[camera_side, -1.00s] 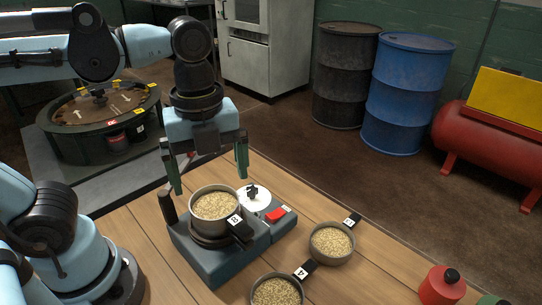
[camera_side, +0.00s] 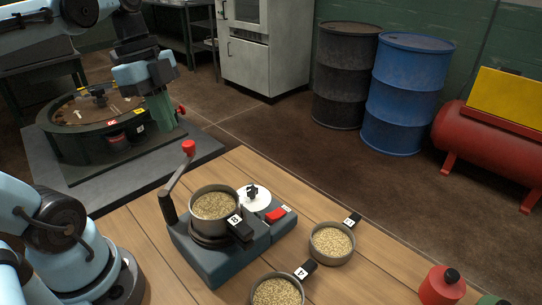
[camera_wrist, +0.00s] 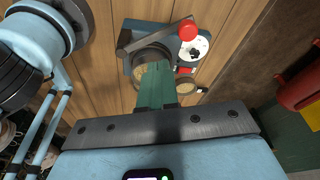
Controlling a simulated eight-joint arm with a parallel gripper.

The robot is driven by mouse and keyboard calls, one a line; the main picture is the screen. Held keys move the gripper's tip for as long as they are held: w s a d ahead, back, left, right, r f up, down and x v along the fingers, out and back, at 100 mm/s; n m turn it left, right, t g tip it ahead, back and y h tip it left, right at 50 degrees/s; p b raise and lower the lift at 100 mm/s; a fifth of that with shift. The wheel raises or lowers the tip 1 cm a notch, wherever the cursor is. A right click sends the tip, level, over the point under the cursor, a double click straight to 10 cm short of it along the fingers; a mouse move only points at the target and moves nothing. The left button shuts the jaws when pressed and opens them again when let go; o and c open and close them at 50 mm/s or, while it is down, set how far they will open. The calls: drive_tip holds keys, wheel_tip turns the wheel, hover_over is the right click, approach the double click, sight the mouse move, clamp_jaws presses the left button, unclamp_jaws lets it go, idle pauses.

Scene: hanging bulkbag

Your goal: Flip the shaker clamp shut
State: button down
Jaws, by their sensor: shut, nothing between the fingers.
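The shaker clamp is a dark lever (camera_side: 176,178) with a red knob (camera_side: 189,148), tilted up at the shaker's left side. The knob also shows in the wrist view (camera_wrist: 187,29), above the fingers. My gripper (camera_side: 170,128) is behind and left of the knob, apart from it in the side view. Its green fingers are together and empty, and in the wrist view (camera_wrist: 156,70) they cover part of the shaker and pan.
The shaker carries a white dial (camera_side: 253,200) and a red switch (camera_side: 276,215). A red container (camera_side: 442,285) is at the table's right. A round dark machine (camera_side: 80,142) stands behind on the floor.

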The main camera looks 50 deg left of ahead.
drive_tip(key=s+a+r+n+t, duration=0.2)
drive_tip(key=s+a+r+n, duration=0.1)
drive_tip(key=a+n, duration=0.3)
drive_tip(key=s+a, duration=0.1)
drive_tip(key=a, duration=0.1)
drive_tip(key=shift+s+a+r+t, duration=0.25)
drive_tip(key=shift+s+a+t, duration=0.05)
drive_tip(key=shift+a, duration=0.1)
drive_tip(key=w+d+f, duration=0.5)
drive_tip(key=w+f, duration=0.1)
drive_tip(key=f, duration=0.3)
drive_tip(key=shift+f, duration=0.15)
drive_tip(key=shift+w+d+h, duration=0.1)
drive_tip(key=shift+h, duration=0.2)
